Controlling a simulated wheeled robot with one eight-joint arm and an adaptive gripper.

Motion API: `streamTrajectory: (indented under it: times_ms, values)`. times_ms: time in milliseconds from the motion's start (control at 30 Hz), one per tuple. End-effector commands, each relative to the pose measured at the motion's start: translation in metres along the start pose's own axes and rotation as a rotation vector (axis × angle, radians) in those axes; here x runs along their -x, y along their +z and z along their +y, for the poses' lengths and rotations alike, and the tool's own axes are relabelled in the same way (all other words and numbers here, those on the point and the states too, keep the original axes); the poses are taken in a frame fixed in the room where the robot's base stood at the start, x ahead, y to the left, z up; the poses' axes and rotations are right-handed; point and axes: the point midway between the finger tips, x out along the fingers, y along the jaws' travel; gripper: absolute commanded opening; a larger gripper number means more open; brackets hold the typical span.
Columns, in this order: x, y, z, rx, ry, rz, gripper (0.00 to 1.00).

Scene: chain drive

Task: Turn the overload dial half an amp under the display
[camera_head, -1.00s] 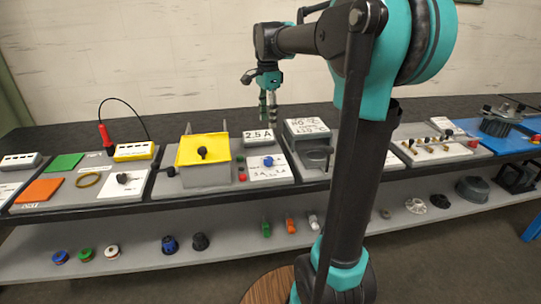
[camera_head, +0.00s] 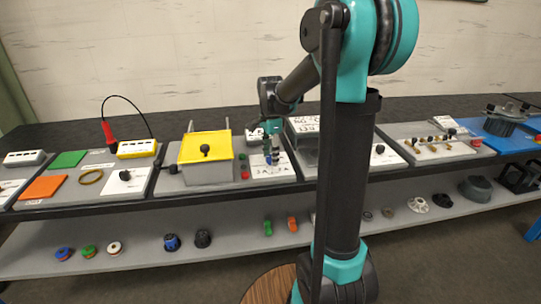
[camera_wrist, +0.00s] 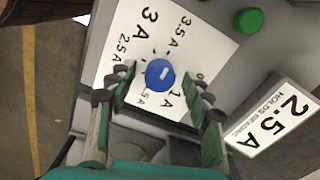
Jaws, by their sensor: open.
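The blue overload dial (camera_wrist: 160,75) sits on a white scale plate (camera_wrist: 130,35) in the wrist view, with a short white mark on its face. Printed labels around it include 3.5 A, 3 A, 2.5 A and 1 A; some are partly hidden by my fingers. The display sign (camera_wrist: 275,118) beside it reads 2.5 A. My gripper (camera_wrist: 164,90) is open, with one finger on each side of the dial and visible gaps to it. In the head view my gripper (camera_head: 271,152) points down over the dial's panel and hides most of the dial.
A green button (camera_wrist: 248,20) is close to the dial plate. In the head view a yellow-topped box (camera_head: 203,148) with a black knob stands just left of my gripper. A grey unit (camera_head: 305,148) stands just right, partly behind my arm.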

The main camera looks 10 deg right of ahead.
Motion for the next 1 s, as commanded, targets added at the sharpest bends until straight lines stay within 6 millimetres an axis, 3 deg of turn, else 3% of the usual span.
streamTrajectory:
  times_ms: [267,667,1000]
  values:
    - [-0.0013,0.0,0.0,0.0,0.0,0.0,0.51]
    - [-0.001,0.0,0.0001,0.0,0.0,0.0,0.02]
    - [-0.001,0.0,0.0001,0.046,0.0,0.0,0.01]
